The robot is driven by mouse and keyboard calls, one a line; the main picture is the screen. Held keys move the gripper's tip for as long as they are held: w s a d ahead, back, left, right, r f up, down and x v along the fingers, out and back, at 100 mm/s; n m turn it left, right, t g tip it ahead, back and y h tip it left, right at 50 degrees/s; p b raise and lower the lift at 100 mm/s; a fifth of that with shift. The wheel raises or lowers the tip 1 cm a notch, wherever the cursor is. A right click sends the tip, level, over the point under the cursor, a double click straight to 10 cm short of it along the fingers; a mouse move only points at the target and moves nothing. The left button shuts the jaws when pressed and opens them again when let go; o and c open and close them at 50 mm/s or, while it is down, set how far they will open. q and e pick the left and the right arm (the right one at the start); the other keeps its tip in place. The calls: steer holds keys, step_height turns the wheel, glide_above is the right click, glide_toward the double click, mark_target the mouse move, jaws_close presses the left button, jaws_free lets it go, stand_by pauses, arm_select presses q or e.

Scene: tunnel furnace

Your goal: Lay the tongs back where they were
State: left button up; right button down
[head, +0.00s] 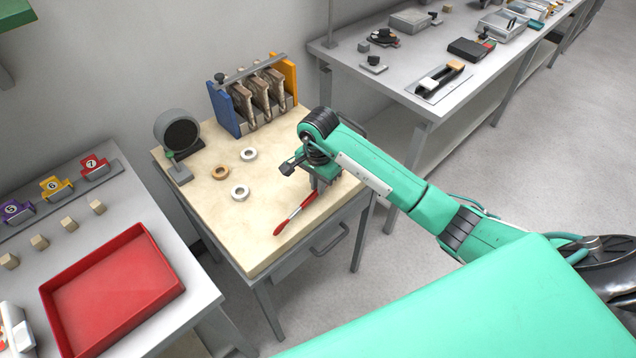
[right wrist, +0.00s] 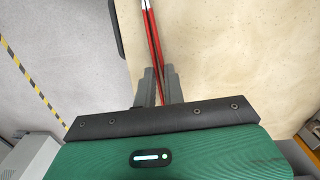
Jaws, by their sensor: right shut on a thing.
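The tongs (head: 294,214) have red handles and a pale metal part. They are over the right front part of the small wooden-topped table (head: 252,237). My right gripper (head: 318,187) points down over this table near its right edge. In the right wrist view, its two fingers (right wrist: 157,88) are closed on the tongs (right wrist: 153,38), which reach away from between them. Whether the tongs touch the table top is hard to tell. My left gripper is not in view.
White rings (head: 240,193) and a tan ring (head: 221,172) lie left of the tongs. A round dark-faced device (head: 181,135) and a blue-and-yellow rack (head: 235,108) stand at the back. A red tray (head: 153,289) is on the left bench. The table's front left is clear.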

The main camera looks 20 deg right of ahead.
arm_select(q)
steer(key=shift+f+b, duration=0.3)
arm_select(e)
steer(key=shift+f, duration=0.3)
steer(key=c, duration=1.4)
jaws_free()
